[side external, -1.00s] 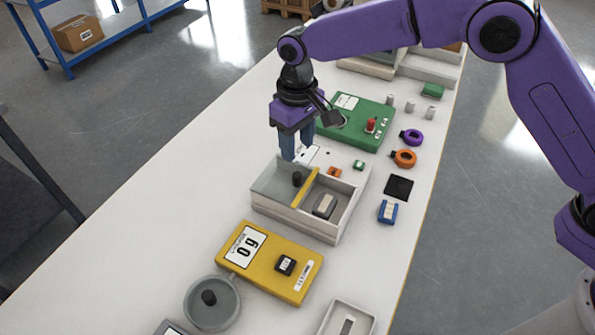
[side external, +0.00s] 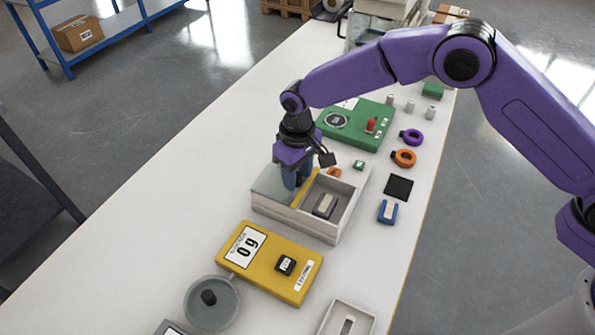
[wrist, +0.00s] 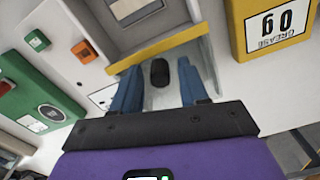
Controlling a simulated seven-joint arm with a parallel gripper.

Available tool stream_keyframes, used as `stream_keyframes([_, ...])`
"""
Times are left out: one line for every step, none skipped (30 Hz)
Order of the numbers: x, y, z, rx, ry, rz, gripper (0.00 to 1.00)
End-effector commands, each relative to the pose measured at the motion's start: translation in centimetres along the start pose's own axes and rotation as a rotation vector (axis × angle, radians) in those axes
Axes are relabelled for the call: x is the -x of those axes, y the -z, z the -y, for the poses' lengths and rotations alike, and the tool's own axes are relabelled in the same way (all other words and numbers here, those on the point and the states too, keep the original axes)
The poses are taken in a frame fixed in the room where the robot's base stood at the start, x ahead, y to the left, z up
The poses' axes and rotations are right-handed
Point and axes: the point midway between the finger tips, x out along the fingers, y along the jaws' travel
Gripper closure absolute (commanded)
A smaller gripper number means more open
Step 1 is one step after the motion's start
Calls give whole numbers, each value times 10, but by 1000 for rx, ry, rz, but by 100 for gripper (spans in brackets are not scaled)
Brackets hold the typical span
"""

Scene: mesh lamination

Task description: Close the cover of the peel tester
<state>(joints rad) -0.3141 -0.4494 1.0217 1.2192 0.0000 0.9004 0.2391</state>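The peel tester (side external: 291,222) is a white open-topped box in the middle of the table. Its grey see-through cover (side external: 270,184) lies over the left part and has a yellow bar (side external: 305,190) along one edge. The right part is uncovered and holds a grey block (side external: 325,205). My gripper (side external: 296,184) points down at the cover. In the wrist view its blue fingers (wrist: 158,88) are open, one on each side of the cover's black knob (wrist: 159,73), with gaps to it. In the side view the fingers hide the knob.
A yellow scale (side external: 268,262) stands in front of the tester, and a round grey dish (side external: 211,302) with a black knob is beside it. A green device (side external: 355,124) stands behind. Small parts, including a blue clip (side external: 388,211), lie to the right. The table's left side is clear.

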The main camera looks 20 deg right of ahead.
Motion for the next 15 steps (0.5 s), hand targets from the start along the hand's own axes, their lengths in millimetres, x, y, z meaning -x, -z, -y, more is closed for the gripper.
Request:
stream_keyframes([0,0,0,0,0,0,75])
stream_keyframes([0,0,0,0,0,0,84])
stream_keyframes([0,0,0,0,0,0,98])
stream_keyframes([0,0,0,0,0,0,100])
stream_keyframes([0,0,0,0,0,0,100])
stream_keyframes([0,0,0,0,0,0,100])
stream_keyframes([0,0,0,0,0,0,100])
stream_keyframes([0,0,0,0,0,0,100])
stream_keyframes([0,-1,0,0,0,0,100])
stream_keyframes([1,-1,0,0,0,0,100])
stream_keyframes([1,-3,-1,0,0,1,100])
stream_keyframes([1,-5,-1,0,0,2,100])
stream_keyframes([1,-7,-2,0,0,1,100])
stream_keyframes([1,-10,-3,0,0,2,100])
stream_keyframes([1,-14,-4,0,0,2,100])
